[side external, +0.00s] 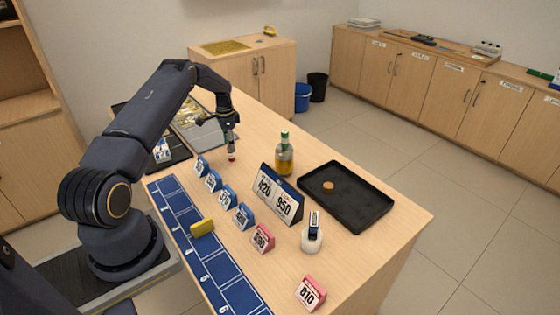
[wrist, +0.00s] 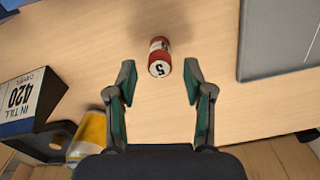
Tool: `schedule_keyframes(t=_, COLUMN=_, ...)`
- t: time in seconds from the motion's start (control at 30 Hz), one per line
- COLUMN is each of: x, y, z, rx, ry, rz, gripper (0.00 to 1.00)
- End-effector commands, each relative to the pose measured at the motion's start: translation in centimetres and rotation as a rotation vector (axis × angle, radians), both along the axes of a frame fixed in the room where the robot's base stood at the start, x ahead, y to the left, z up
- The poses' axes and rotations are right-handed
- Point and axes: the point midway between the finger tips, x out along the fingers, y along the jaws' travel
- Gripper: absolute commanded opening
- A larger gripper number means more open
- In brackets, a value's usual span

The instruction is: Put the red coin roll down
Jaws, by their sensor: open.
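The red coin roll (wrist: 160,58) has a white end marked 5 and shows beyond and between my fingertips in the wrist view. In the side view it is a small red and white piece (side external: 231,155) on the counter, directly below my gripper (side external: 231,141). My gripper (wrist: 159,82) is open, with a finger to each side of the roll and clear gaps between. Neither finger appears to touch it. Whether the roll's base rests fully on the wood is too small to tell.
A price sign (side external: 277,194), a bottle (side external: 284,157) and a black tray (side external: 352,212) with a small brown piece (side external: 328,185) stand to the right. Several small tags line the blue numbered mat (side external: 197,240), where a yellow block (side external: 202,228) lies. Bare wood surrounds the roll.

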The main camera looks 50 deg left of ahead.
Motion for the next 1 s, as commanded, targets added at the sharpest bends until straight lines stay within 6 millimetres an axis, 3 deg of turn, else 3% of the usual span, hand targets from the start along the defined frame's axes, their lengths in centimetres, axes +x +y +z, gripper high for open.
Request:
schedule_keyframes(t=0.2, x=0.0, y=0.0, z=5.0, rx=0.001, ry=-0.002, rz=0.001, gripper=0.52)
schedule_keyframes(t=0.43, x=0.0, y=-0.1, z=7.8, rx=0.0, ry=-0.001, rz=0.0, gripper=0.52)
schedule_keyframes(t=0.57, x=1.2, y=-2.0, z=11.3, rx=0.017, ry=-0.021, rz=0.006, gripper=0.52)
schedule_keyframes(t=0.67, x=2.5, y=-5.8, z=16.6, rx=0.042, ry=-0.058, rz=0.023, gripper=0.52)
schedule_keyframes(t=0.77, x=2.7, y=-11.5, z=22.9, rx=0.064, ry=-0.107, rz=0.051, gripper=0.52)
schedule_keyframes(t=0.87, x=1.4, y=-17.6, z=28.3, rx=0.078, ry=-0.167, rz=0.083, gripper=0.52)
schedule_keyframes(t=1.0, x=-2.9, y=-25.7, z=33.6, rx=0.075, ry=-0.254, rz=0.124, gripper=0.52)
